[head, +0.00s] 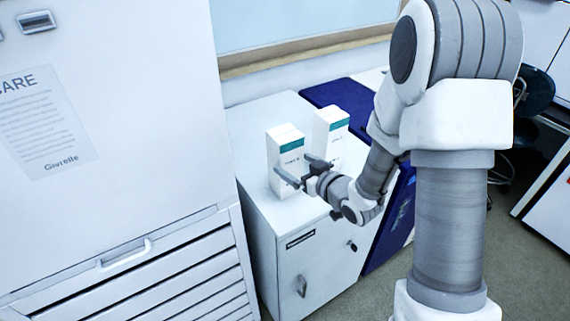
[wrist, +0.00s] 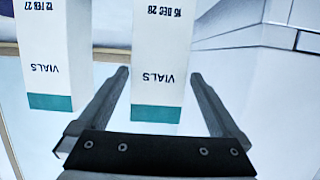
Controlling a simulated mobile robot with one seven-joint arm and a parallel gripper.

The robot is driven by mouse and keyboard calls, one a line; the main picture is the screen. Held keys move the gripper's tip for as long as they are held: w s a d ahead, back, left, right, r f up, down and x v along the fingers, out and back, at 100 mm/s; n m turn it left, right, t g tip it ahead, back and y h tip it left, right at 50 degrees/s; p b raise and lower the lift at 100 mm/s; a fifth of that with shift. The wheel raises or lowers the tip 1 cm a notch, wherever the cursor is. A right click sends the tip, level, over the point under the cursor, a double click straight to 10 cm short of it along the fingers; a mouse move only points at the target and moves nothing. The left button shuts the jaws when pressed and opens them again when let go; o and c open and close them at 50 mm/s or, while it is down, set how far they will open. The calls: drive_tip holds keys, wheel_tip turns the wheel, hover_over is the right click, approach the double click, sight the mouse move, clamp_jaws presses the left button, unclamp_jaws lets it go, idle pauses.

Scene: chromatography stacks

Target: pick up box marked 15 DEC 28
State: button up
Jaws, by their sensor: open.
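A white box (wrist: 158,60) with a teal band and VIALS print shows upside down in the wrist view. Its date reads 15 or 16 DEC 28; the second digit is unclear. In the head view it appears to be the left box (head: 285,147), upright on the white cabinet. A second, similar box (wrist: 55,50), marked 12 FEB 27, stands beside it; in the head view it is the right box (head: 331,128). My gripper (head: 293,164) is open in front of the left box. In the wrist view its fingers (wrist: 160,74) lie on either side of the DEC 28 box; contact cannot be told.
The boxes stand on a low white cabinet (head: 245,118) with free room on its left top. A tall white unit (head: 120,120) stands to the left. A dark blue surface (head: 340,95) lies behind on the right. A window ledge (head: 300,52) runs behind.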

drive_tip(key=shift+p+x, duration=0.35)
drive_tip(key=shift+x, duration=2.7)
drive_tip(key=shift+d, duration=0.15)
drive_tip(key=shift+c, duration=0.2)
drive_tip(key=c, duration=1.2)
drive_tip(key=shift+c, duration=0.2)
